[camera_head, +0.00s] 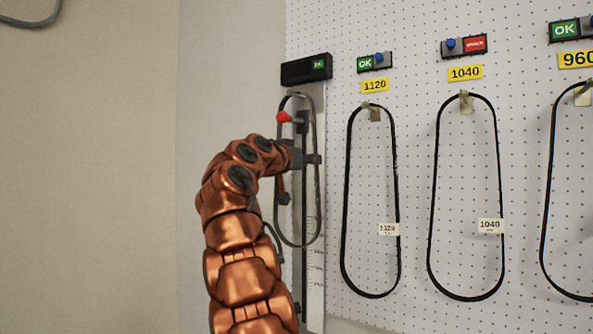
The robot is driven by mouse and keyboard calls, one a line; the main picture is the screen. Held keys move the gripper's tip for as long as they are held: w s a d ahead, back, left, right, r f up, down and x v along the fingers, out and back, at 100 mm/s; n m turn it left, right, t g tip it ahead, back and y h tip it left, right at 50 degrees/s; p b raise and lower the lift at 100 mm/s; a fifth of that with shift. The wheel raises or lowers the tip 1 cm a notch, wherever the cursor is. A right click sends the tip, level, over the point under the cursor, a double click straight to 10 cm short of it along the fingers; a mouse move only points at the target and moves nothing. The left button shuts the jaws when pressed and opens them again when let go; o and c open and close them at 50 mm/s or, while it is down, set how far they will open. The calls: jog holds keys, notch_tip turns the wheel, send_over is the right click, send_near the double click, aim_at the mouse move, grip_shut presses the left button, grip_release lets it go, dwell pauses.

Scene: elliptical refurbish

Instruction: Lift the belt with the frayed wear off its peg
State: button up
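Three black belts hang as long loops on pegs on the pegboard: the 1120 belt (346,200), the 1040 belt (433,200) and the 960 belt (547,190), which is cut off at the right. The 1120 belt's upper right run looks slightly pale and rough. I cannot tell for sure which belt is frayed. A grey-black loop (318,205) hangs on the scaled rig to the left. My gripper (308,158) is at this rig, left of the pegs and apart from the three belts. Its fingers are too small and partly hidden to tell their opening.
The rig's scaled rail (316,265) stands left of the belts, with a red knob (284,117) and a black display box (306,69). Sign boxes above the pegs show green OK for 1120 (374,62) and 960 (570,29), and red for 1040 (475,44).

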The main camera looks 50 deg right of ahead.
aim_at(316, 175)
jog(key=d, duration=0.1)
jog(key=d+p, duration=0.1)
jog(key=d, duration=0.1)
jog(key=w+d+p, duration=0.1)
jog(key=d, duration=0.1)
jog(key=shift+f, duration=0.3)
grip_shut()
